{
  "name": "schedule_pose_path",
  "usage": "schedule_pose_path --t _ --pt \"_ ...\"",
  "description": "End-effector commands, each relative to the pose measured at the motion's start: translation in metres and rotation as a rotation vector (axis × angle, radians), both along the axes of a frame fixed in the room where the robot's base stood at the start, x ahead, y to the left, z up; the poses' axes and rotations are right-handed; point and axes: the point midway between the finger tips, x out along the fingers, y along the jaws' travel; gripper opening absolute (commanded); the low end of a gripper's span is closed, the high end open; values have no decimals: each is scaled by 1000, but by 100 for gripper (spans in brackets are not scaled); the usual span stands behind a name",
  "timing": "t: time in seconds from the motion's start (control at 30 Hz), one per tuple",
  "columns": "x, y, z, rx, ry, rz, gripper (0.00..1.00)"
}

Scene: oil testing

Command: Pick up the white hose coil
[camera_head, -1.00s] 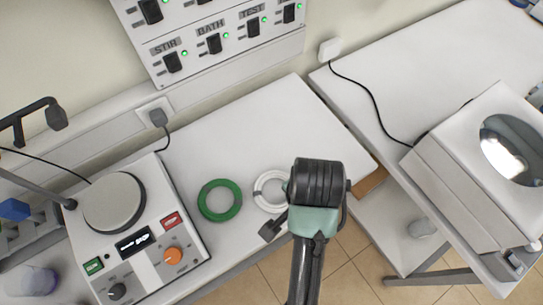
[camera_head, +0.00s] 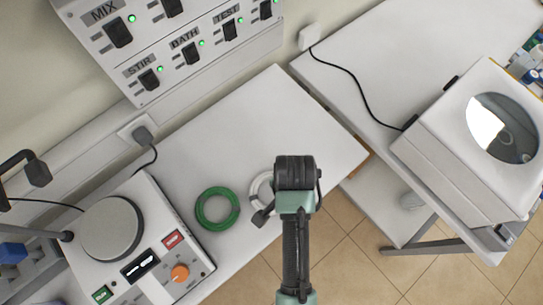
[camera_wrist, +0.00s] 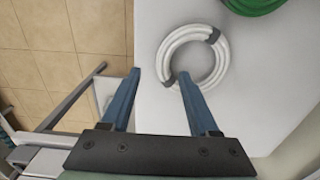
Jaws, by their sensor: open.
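The white hose coil (camera_head: 258,187) lies flat on the white table, partly hidden behind my arm in the head view. In the wrist view the coil (camera_wrist: 211,68) shows as a white ring with dark bands, ahead of my fingers. My gripper (camera_wrist: 157,75) is open and empty, with two blue fingers apart. The right finger's tip overlaps the coil's lower left rim in the picture, and the left finger's tip lies left of the coil. I cannot tell how high the fingers are above the table.
A green hose coil (camera_head: 201,207) lies left of the white one; it also shows in the wrist view (camera_wrist: 252,3). A hotplate-like device (camera_head: 150,235) stands further left. A white box with a round window (camera_head: 450,150) stands on the right table. The table's far part is clear.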

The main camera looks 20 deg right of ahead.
Motion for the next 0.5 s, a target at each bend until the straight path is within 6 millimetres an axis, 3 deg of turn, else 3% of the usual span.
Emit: schedule_pose_path --t 0.3,0.5 --pt "3 5 -38 1 1 0 61" --pt "3 5 -45 -1 -1 0 61"
